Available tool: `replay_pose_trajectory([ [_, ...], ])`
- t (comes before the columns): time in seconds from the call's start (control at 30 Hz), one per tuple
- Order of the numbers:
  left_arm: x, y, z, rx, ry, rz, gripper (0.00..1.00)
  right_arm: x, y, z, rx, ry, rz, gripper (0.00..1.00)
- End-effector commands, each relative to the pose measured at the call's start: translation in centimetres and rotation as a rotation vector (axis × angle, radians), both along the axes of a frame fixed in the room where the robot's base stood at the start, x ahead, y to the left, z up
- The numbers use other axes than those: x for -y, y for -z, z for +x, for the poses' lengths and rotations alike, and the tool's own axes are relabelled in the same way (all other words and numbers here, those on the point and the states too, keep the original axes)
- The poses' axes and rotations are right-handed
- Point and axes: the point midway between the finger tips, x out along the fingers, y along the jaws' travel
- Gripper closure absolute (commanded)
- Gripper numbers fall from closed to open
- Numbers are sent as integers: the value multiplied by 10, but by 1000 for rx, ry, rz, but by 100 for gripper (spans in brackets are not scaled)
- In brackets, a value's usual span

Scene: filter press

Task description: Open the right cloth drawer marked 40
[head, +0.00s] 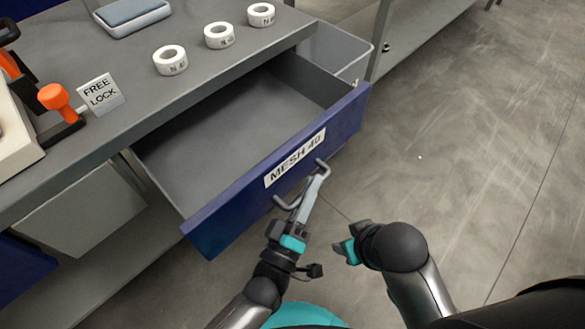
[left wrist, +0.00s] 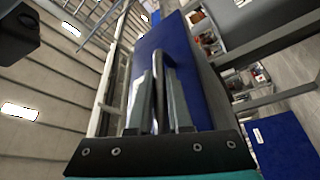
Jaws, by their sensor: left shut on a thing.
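The right cloth drawer (head: 236,200) has a blue front labelled MESH 40 and stands pulled well out from under the grey bench. Its grey inside looks empty. My left gripper (head: 311,190) is shut on the drawer's bar handle (head: 284,203) at the front. In the left wrist view the handle (left wrist: 160,85) runs between the two fingers, with the blue drawer front (left wrist: 185,45) behind it. My right gripper (head: 348,246) hangs empty to the right of the left one, clear of the drawer; its finger opening is unclear.
The bench top (head: 215,75) carries three white tape-like rolls (head: 219,36), a FREE LOCK sign (head: 101,94) and an orange-knobbed lever (head: 58,99). A grey bin (head: 335,48) is behind the drawer's right end. Another blue front (head: 20,268) is at lower left. The floor (head: 470,150) at right is clear.

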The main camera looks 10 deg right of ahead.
Motion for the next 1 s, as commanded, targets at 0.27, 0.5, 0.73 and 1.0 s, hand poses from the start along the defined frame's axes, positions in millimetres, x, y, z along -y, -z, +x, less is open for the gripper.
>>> replay_pose_trajectory([
  [0.27, 11, 1, -17, -1, 1, 2, 100, 0, 5, 0, -5, 0, 0, 50],
  [0.5, 12, 1, -17, 0, 1, 3, 100, 0, 5, 0, -5, 0, -1, 50],
  [0.73, 12, 1, -17, -1, 1, 2, 68, 0, 5, 0, -5, 0, -1, 50],
  [1.0, 11, 0, -16, 0, 1, 1, 53, 0, 5, 0, -5, 0, -1, 50],
])
